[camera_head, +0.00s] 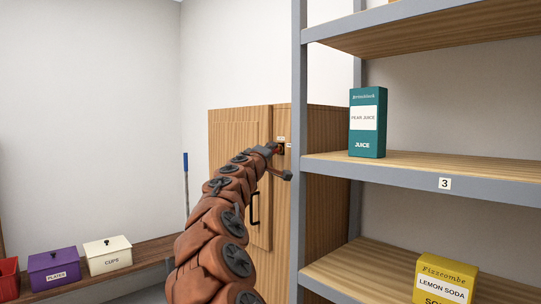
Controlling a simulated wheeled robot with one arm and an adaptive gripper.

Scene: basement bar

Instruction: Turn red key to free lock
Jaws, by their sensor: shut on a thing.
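A wooden cabinet (238,128) with a closed door and a black handle (255,208) stands at the centre. A small dark lock (281,147) with tiny pale labels sits near the upper right edge of its front. My arm reaches up from the bottom, and my gripper (275,150) is at the lock, shut on the key. The key is almost wholly hidden by the gripper, so its red colour and how far it is turned cannot be told.
A grey-framed shelf unit (299,170) stands close to the right of my gripper. It holds a teal juice carton (367,145) and a yellow lemon soda box (444,283). A low bench (150,259) at left bears a purple box (54,287), a cream cups box (109,264) and a red container (8,279).

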